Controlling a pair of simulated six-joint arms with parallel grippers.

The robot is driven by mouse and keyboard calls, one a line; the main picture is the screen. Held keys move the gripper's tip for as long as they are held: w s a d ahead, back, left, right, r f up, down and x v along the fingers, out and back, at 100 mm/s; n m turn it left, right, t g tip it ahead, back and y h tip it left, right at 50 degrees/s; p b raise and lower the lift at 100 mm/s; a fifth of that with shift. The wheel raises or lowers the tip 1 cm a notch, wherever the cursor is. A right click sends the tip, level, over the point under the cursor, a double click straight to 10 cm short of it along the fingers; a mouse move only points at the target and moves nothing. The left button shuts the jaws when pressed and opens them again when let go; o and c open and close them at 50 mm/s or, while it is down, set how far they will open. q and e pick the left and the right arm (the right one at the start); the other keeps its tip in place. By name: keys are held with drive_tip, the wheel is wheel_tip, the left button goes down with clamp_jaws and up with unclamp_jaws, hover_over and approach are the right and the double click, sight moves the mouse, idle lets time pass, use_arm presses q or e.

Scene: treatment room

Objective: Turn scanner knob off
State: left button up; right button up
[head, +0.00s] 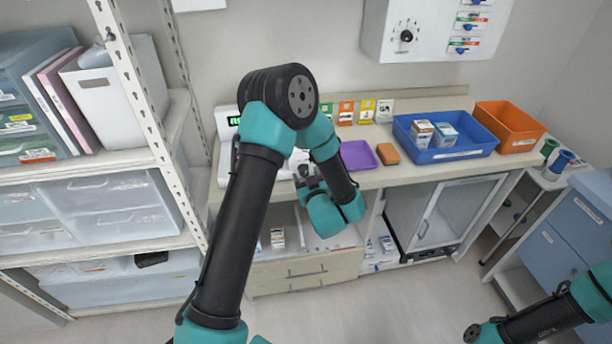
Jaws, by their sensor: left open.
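A round black knob (406,37) with a light pointer mark sits on a white wall panel (381,31) at the upper right, with tick marks around it. The labels are too small to read, so I cannot tell whether this is the scanner knob. My left gripper (304,176) is open, low over the counter's front edge, well below and left of the knob and touching neither it nor the panel. My forearm partly hides the gripper. Part of my right arm shows at the lower right, but its gripper is out of view.
A white device with a green display (234,121) stands behind my left arm. A purple tray (358,155), a brown block (388,153), a blue bin (441,156) with boxes and an orange bin (518,124) occupy the counter. Colored cards stand along the wall below the panel.

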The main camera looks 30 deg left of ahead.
use_arm(q)
drive_tip(key=shift+w+a, duration=0.25)
drive_tip(key=shift+a, duration=0.05)
drive_tip(key=shift+c, duration=0.2)
drive_tip(key=c, duration=0.9)
